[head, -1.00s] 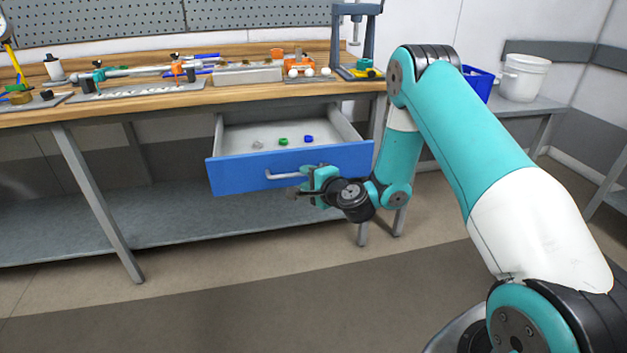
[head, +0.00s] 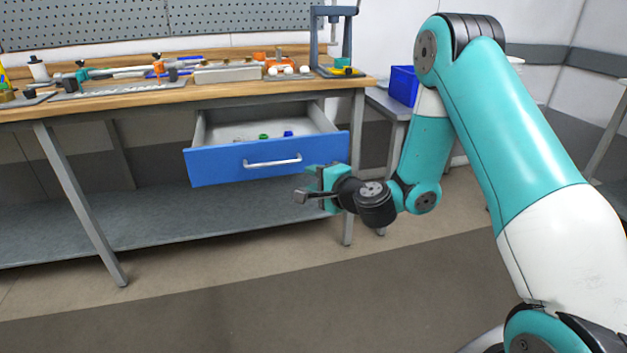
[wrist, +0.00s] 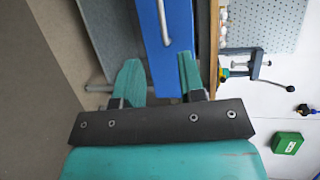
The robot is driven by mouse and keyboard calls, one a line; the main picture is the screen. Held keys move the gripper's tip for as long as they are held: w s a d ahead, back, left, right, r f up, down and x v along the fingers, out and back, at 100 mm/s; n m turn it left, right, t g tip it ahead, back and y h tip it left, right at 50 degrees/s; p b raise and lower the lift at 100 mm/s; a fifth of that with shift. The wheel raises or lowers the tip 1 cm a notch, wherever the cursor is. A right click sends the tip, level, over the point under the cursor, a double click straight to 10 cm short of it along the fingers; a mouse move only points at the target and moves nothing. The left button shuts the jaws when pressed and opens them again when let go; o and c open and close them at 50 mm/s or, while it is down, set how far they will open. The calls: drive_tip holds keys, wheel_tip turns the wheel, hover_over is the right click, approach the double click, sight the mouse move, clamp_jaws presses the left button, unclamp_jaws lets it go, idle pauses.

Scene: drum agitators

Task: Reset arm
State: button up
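My gripper (head: 312,187) is in front of the open blue drawer (head: 225,168), just below and to the right of its silver handle (head: 272,161). In the wrist view its two teal fingers (wrist: 157,80) are spread apart with nothing between them. The blue drawer front (wrist: 170,40) and handle (wrist: 163,18) lie beyond the fingertips, and the handle appears clear of them. The drawer stands pulled out of the workbench, with a green and a blue small part (head: 288,134) inside.
The wooden workbench top (head: 130,100) holds clamps, a grey tray (head: 227,73) and a press (head: 333,40). A blue bin (head: 403,85) stands on a side table at right. A lower grey shelf (head: 180,222) runs under the bench. The floor in front is clear.

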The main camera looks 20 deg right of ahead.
drive_tip(key=s+a+r+n+g+y, duration=0.3)
drive_tip(key=s+a+r+n+g, duration=0.25)
drive_tip(key=a+n, duration=0.2)
drive_tip(key=s+a+r+n+g+y, duration=0.4)
drive_tip(key=s+a+n, duration=0.3)
drive_tip(key=a, duration=0.1)
drive_tip(key=s+d+r+n+g+h, duration=0.1)
drive_tip(key=s+d+n+g+h, duration=0.2)
drive_tip(key=s, duration=0.7)
drive_tip(key=s+d+r+n+g+h, duration=0.1)
drive_tip(key=s+r+n+g+h, duration=0.3)
drive_tip(key=s, duration=0.6)
wheel_tip(320, 180, up, 15)
drive_tip(key=n+t+p, duration=0.1)
drive_tip(key=p, duration=1.6)
drive_tip(key=shift+s+d+p, duration=0.15)
drive_tip(key=shift+s+p, duration=0.15)
drive_tip(key=shift+s, duration=0.05)
